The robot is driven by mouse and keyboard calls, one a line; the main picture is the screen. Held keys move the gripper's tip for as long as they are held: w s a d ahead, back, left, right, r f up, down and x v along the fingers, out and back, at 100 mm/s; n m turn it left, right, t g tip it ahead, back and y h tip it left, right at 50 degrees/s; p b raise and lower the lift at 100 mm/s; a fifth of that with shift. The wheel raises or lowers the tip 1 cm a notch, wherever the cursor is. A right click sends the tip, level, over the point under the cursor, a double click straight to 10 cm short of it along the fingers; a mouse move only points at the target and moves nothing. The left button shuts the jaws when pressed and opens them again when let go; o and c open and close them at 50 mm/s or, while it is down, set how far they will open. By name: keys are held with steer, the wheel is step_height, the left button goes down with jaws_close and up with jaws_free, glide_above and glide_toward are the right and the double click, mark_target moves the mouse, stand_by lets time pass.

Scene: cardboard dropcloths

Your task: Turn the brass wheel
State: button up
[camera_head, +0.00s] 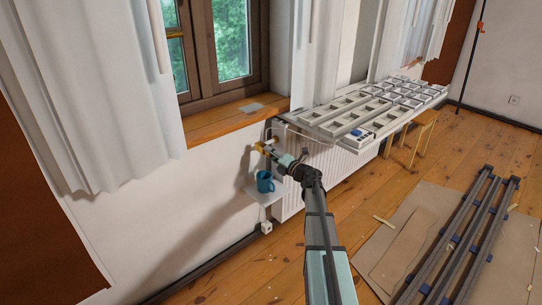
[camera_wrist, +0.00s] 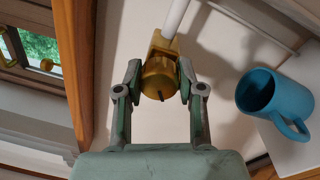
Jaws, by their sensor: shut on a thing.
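The brass wheel (camera_wrist: 159,74) sits on a brass fitting at the end of a white pipe, in the middle of the wrist view. It has a dark slot or mark on its face. In the head view the brass fitting (camera_head: 260,147) is small, at the left end of the radiator. My gripper (camera_wrist: 160,82) has one finger on each side of the wheel and is shut on it. In the head view my gripper (camera_head: 270,152) reaches the fitting from the right, and my arm hides part of the radiator behind it.
A blue mug (camera_wrist: 285,97) stands on a small white shelf (camera_head: 258,197) just below and beside my gripper. The white radiator (camera_head: 335,168) is behind my arm. A board with pale frames (camera_head: 350,112) juts out above it. Dark rails (camera_head: 455,240) lie on cardboard at right.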

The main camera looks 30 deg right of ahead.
stand_by(0.3)
steer(key=o, duration=1.1)
steer(key=shift+o, duration=0.2)
steer(key=shift+s, duration=0.1)
steer(key=v, duration=1.1)
steer(key=shift+s+d, duration=0.15)
steer(key=shift+s, duration=0.2)
